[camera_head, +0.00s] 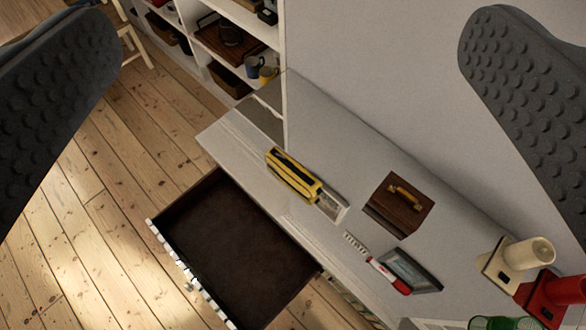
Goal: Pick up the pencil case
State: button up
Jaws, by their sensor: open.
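A yellow and black oblong thing (293,174), which looks like the pencil case, lies on a narrow white surface above an open drawer, near the middle of the camera_head view. A small grey-white item (332,206) lies against its lower right end. My gripper (290,45) is open, with one dark studded finger at the left edge and one at the right edge. Nothing is between the fingers; the pencil case appears below and beyond them, apart from both.
An open drawer (235,250) with a dark, empty bottom juts out over the floorboards. A brown wooden box (398,205), a red-handled brush (375,262), a dark framed item (410,271) and cream and red appliances (518,258) share the surface. A wall rises behind; shelves (235,75) stand upper left.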

aim_at(291, 170)
jog(key=z, duration=0.1)
jog(key=k, duration=0.4)
jog(key=u, duration=0.7)
jog(key=i, duration=1.1)
jog(key=z, duration=0.35)
